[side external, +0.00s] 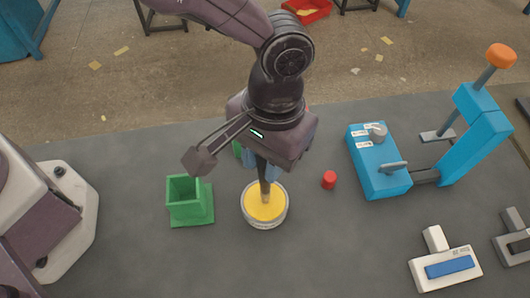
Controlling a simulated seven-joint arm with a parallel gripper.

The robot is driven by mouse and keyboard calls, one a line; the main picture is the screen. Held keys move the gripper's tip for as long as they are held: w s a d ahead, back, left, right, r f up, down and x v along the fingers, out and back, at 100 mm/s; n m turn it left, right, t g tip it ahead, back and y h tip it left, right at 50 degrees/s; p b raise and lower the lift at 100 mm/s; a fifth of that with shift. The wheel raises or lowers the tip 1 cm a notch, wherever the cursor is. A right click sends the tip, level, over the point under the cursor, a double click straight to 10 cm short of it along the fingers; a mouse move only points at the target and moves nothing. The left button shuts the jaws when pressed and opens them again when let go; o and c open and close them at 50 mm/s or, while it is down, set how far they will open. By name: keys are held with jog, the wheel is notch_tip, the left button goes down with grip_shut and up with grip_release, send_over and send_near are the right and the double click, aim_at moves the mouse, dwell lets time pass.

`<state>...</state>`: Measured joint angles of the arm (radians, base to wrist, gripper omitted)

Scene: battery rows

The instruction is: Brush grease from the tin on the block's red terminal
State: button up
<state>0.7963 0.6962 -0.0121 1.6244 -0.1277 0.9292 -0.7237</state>
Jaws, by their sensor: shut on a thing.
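My gripper (262,160) is shut on a dark upright brush (264,180), seen mostly from above. The brush's lower end is over or in the yellow grease of the round tin (246,218); I cannot tell how deep. A small red cylinder (329,180) stands on the grey table right of the tin; I cannot tell whether it is the red terminal or a loose cap. Blue and green parts show behind my gripper and are mostly hidden, so the block cannot be made out clearly.
An open green square holder (188,212) stands left of the tin. A blue box (372,172) with a grey knob and a blue press (475,135) with an orange knob stand at right. A white fixture with a blue bar (446,268) sits front right. The front middle table is clear.

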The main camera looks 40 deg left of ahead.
jog(key=shift+r, duration=3.6)
